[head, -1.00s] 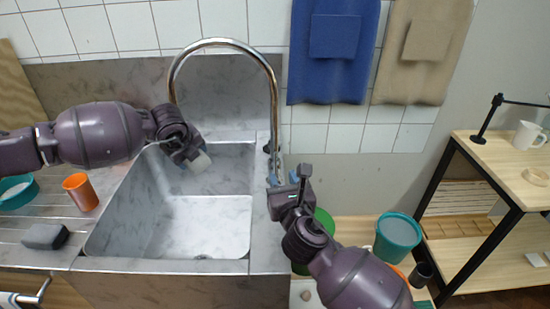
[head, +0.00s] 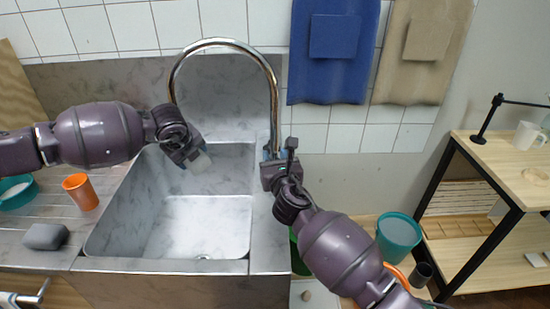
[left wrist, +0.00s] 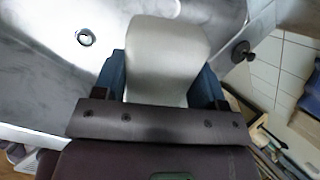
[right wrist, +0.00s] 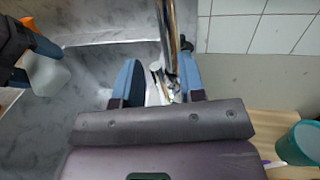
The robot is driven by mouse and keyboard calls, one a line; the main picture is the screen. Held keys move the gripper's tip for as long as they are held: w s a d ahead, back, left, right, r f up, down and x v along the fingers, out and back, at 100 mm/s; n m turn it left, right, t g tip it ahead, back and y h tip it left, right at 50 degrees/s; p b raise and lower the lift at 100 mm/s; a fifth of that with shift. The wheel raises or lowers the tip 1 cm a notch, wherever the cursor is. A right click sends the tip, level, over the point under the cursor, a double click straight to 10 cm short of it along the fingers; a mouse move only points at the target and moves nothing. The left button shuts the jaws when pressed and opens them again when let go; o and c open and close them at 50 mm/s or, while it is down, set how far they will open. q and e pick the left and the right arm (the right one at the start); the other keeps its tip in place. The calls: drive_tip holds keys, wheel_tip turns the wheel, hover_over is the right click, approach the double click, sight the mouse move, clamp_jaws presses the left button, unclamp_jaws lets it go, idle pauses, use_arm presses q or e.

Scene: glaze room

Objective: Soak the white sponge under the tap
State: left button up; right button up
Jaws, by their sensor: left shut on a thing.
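The white sponge (head: 200,162) is held in my left gripper (head: 192,158), over the back left of the sink (head: 190,205) and below the spout end of the chrome tap (head: 225,44). In the left wrist view the sponge (left wrist: 165,55) fills the space between the blue fingers. My right gripper (head: 271,156) is beside the tap's base, right of the sink. In the right wrist view its blue fingers (right wrist: 158,82) are apart, with the tap's chrome post (right wrist: 168,35) and a small fitting showing between and beyond them. I cannot tell whether they touch it. I see no water.
An orange cup (head: 80,191), a grey sponge (head: 46,236) and a teal bowl (head: 17,189) sit on the left drainboard. A teal bucket (head: 397,237) stands right of the sink, near a shelf (head: 500,160). Blue and beige towels hang behind.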

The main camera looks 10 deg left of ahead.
clamp_jaws()
drive_tip(key=shift+s+a+n, duration=0.15)
drive_tip(key=shift+a+n, duration=0.4)
drive_tip(key=shift+n, duration=0.25)
unclamp_jaws()
drive_tip(key=v, duration=1.2)
drive_tip(key=shift+r, duration=0.2)
